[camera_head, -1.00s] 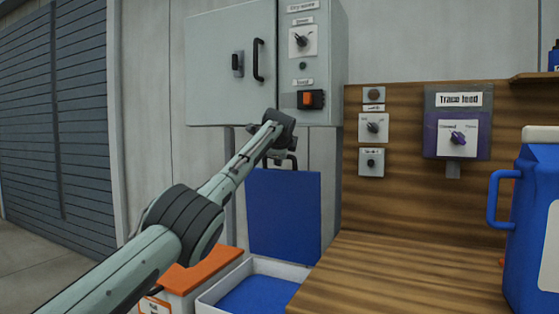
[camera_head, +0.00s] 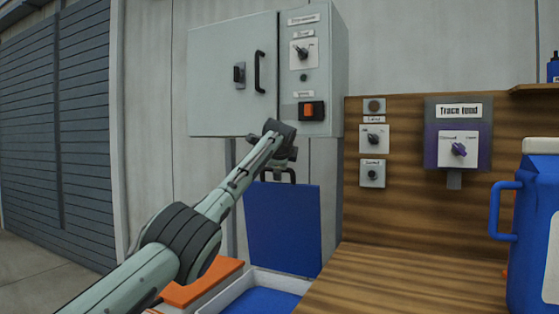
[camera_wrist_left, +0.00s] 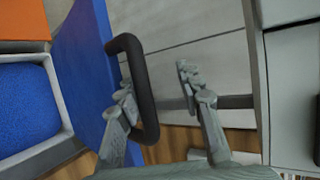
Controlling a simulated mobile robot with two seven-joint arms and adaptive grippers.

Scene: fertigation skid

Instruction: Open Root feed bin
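A blue lid (camera_head: 283,228) stands upright, raised, behind a white bin (camera_head: 294,284) with blue contents. The wrist view shows the lid (camera_wrist_left: 84,75), the bin's pale wall (camera_wrist_left: 62,98) and the blue inside (camera_wrist_left: 25,108). The lid's black handle (camera_wrist_left: 146,90) is at its top edge. My left gripper (camera_head: 285,160) is at the handle in the head view. In the wrist view its fingers (camera_wrist_left: 157,90) are spread, with the handle bar between them; a clear gap shows on the right finger's side. No bin name is legible. My right gripper is out of view.
An orange-lidded bin (camera_head: 190,288) stands left of the white one. A grey cabinet (camera_head: 232,75) hangs just above my left gripper. A wooden bench (camera_head: 400,285) with a blue jug (camera_head: 537,240) is at right; a shutter (camera_head: 60,130) is at left.

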